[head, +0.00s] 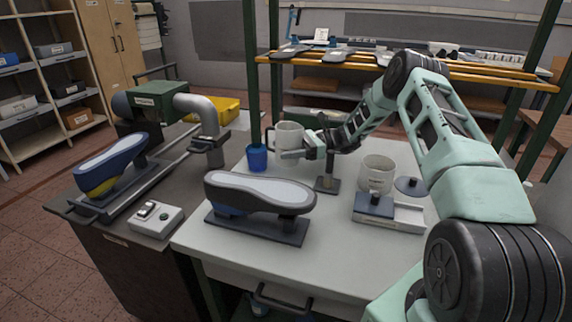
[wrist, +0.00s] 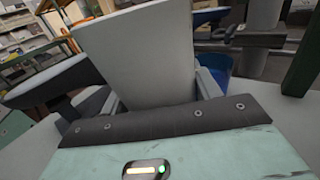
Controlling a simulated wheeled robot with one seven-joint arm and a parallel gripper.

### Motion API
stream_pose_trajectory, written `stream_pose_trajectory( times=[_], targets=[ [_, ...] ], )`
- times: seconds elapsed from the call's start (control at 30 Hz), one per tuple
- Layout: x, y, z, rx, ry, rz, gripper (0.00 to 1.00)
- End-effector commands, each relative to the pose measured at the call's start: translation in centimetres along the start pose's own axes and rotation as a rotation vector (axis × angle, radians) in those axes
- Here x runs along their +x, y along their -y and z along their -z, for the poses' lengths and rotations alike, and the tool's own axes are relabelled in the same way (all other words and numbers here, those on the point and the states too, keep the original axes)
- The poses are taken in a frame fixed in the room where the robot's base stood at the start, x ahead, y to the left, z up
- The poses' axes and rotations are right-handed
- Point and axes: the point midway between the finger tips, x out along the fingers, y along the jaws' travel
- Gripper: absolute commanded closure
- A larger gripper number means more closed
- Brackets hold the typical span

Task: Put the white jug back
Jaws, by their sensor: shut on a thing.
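The white jug (head: 288,138) is upright near the back edge of the light worktable. My gripper (head: 303,152) is shut on it from the right, low on its side. In the wrist view the jug (wrist: 135,55) is a large pale wall filling the space between the fingers (wrist: 160,103). I cannot tell whether its base touches the table or hangs just above it. A second whitish vessel (head: 377,175) stands on the table to the right, apart from my gripper.
A blue cup (head: 257,158) stands close to the jug's left. A post on a base (head: 327,183) is right of it. A shoe form (head: 260,195) lies in front on a dark stand. A green shelf post (head: 251,75) rises behind.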

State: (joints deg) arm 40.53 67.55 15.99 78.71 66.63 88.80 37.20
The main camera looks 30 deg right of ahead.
Motion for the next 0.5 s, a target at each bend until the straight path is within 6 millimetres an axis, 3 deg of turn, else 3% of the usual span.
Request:
stream_pose_trajectory(
  times=[0.5],
  targets=[
    [0.0,0.1,4.9,-0.001,0.000,0.002,0.67]
  ],
)
